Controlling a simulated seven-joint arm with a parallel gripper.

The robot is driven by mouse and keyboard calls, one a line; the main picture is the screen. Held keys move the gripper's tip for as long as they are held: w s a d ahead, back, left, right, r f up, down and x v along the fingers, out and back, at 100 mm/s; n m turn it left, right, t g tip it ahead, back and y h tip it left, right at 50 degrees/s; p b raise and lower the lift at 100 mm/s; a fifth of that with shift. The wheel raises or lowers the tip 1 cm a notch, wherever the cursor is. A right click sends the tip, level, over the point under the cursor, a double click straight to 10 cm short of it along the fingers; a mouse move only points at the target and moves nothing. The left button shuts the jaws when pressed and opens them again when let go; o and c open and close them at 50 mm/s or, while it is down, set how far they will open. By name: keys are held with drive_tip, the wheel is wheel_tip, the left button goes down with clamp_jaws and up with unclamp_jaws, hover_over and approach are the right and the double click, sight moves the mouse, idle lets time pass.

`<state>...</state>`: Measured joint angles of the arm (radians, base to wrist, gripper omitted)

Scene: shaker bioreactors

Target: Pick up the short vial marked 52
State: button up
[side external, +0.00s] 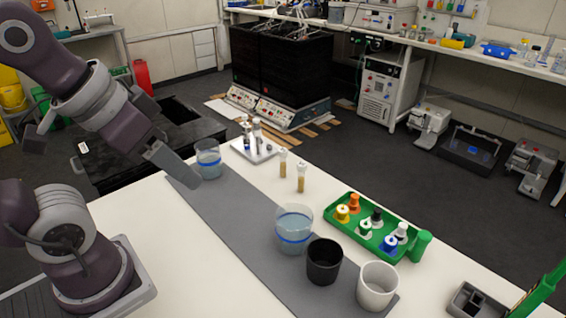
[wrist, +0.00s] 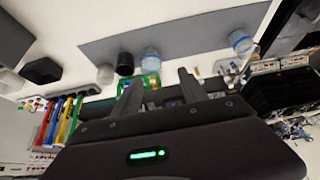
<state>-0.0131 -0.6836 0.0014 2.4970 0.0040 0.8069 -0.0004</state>
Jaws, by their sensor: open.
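Two small vials with pale caps and tan contents stand upright on the white table in the side view: a rear vial (side external: 283,162) and a front vial (side external: 301,178). A small white rack (side external: 262,156) behind them holds several more vials. No number is legible, so I cannot tell which vial is marked 52. My gripper (side external: 184,172) is above the table's left part, left of the vials and well apart from them. In the wrist view my gripper (wrist: 159,84) has its two fingers spread, with nothing held between them.
A beaker with blue liquid (side external: 208,160) stands near my gripper on a grey mat (side external: 225,212). Another beaker (side external: 293,232), a black cup (side external: 324,262) and a white cup (side external: 377,287) stand toward the front. A green tray (side external: 350,232) of bottles is right of the vials.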

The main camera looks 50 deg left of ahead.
drive_tip(key=w+a+f+t, duration=0.1)
drive_tip(key=w+a+f, duration=0.15)
drive_tip(key=w, duration=0.95)
drive_tip(key=n+t+y, duration=0.2)
drive_tip(key=t, duration=0.2)
hover_over(280, 154)
drive_tip(key=s+d, duration=0.4)
drive_tip(key=s, duration=0.2)
wheel_tip(280, 154, down, 12)
drive_tip(key=f, duration=0.1)
drive_tip(key=a+f, duration=0.1)
drive_tip(key=f+t, duration=0.1)
drive_tip(key=f, duration=0.1)
drive_tip(key=w+a+f+t+y, duration=0.1)
drive_tip(key=shift+a+f+n, duration=0.15)
drive_tip(key=shift+a+n, duration=0.2)
drive_tip(key=shift+n, duration=0.05)
drive_tip(key=shift+w+a+f, duration=0.15)
drive_tip(key=shift+w+f, duration=0.05)
drive_tip(key=shift+w, duration=0.15)
drive_tip(key=x, duration=0.6)
drive_tip(key=shift+w, duration=0.2)
drive_tip(key=shift+r, duration=0.1)
clamp_jaws()
